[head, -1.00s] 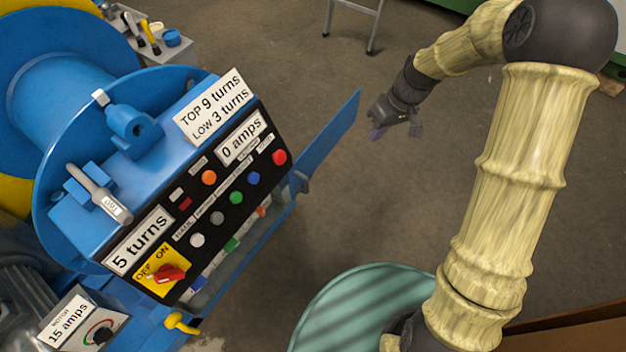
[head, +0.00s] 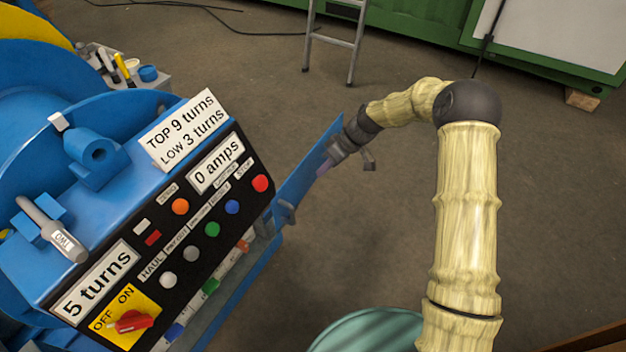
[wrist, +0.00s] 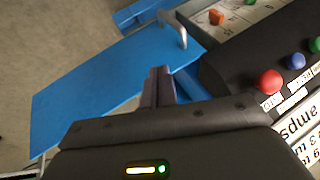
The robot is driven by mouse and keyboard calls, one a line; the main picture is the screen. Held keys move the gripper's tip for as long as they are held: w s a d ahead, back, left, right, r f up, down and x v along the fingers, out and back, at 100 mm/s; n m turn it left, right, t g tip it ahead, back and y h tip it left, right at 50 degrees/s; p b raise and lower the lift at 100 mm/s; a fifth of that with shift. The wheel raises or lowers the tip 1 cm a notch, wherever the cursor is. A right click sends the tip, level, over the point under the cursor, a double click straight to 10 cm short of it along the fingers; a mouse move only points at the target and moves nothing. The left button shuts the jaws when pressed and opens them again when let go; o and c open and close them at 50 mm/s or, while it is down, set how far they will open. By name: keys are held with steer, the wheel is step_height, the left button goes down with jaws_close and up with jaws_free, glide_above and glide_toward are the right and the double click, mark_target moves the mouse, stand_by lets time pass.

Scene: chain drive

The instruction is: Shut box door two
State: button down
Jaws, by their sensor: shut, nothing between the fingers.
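A blue door panel (head: 308,172) stands open at the right end of the control box (head: 160,225). The same door (wrist: 95,90) fills the left and middle of the wrist view, with a grey handle (wrist: 176,30) at its edge near the box. My gripper (head: 325,168) is shut and empty beside the door's outer part in the head view. In the wrist view its fingertips (wrist: 158,72) appear in front of the door panel. I cannot tell whether they touch it. Part of the box opening shows below the button panel, with small coloured parts inside.
The box front carries several buttons, a red switch (head: 130,321) and signs. A blue drum (head: 40,75) stands behind it. A step ladder (head: 335,45) and a tool table (head: 125,75) stand farther back. A round green top (head: 365,332) is at the bottom.

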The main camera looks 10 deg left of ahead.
steer(key=s+a+f+b, duration=0.2)
steer(key=s+a+f, duration=0.3)
steer(key=f, duration=0.3)
steer(key=shift+a+f, duration=0.15)
steer(key=shift+a, duration=0.75)
steer(key=shift+s+a, duration=0.15)
